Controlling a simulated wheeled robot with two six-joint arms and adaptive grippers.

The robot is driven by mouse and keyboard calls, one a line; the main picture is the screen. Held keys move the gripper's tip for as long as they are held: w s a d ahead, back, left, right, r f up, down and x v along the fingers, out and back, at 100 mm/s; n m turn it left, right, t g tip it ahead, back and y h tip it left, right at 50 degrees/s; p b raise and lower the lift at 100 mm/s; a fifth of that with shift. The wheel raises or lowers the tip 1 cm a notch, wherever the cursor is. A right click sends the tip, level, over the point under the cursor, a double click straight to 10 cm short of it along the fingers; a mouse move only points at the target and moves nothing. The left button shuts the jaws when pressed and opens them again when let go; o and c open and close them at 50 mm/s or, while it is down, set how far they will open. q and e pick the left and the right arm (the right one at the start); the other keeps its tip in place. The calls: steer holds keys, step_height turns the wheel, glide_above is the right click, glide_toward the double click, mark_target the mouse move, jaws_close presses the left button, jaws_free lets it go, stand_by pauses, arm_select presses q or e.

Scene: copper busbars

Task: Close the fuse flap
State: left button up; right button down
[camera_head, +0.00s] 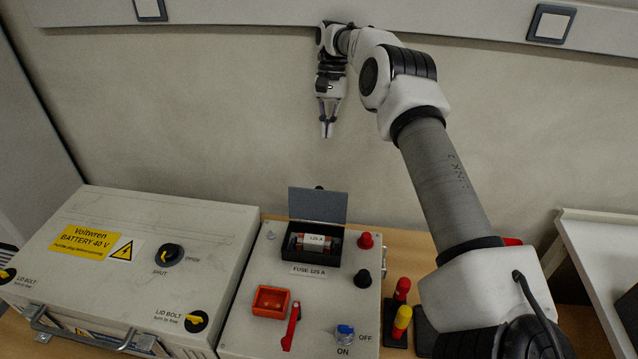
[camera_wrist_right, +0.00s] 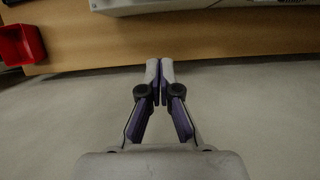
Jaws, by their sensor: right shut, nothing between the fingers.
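The fuse flap (camera_head: 318,205) is a dark grey lid standing raised at the back edge of the fuse recess. Below it the fuse (camera_head: 313,243), labelled 125 A, lies exposed in its dark holder (camera_head: 293,254). The holder is set in the light grey panel box (camera_head: 250,320). My right gripper (camera_head: 327,133) is shut and empty, pointing down above and behind the flap, apart from it, against the wall backdrop. In the right wrist view its fingers (camera_wrist_right: 160,64) meet at the tips with nothing between them. My left gripper is in neither view.
A battery box (camera_head: 215,225) with latches stands left of the panel. On the panel are a red knob (camera_head: 366,240), a black knob (camera_head: 363,278), a red lever (camera_head: 291,326) and a blue switch (camera_head: 345,333). Red and yellow handles (camera_head: 402,318) stand to the right. The wrist view shows a red bin (camera_wrist_right: 20,44).

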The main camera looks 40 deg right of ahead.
mark_target(318, 203)
steer(key=s+a+f+p, duration=0.1)
steer(key=s+a+f, duration=0.4)
steer(key=f, duration=0.4)
steer(key=shift+a+p, duration=0.35)
steer(key=shift+a, duration=0.2)
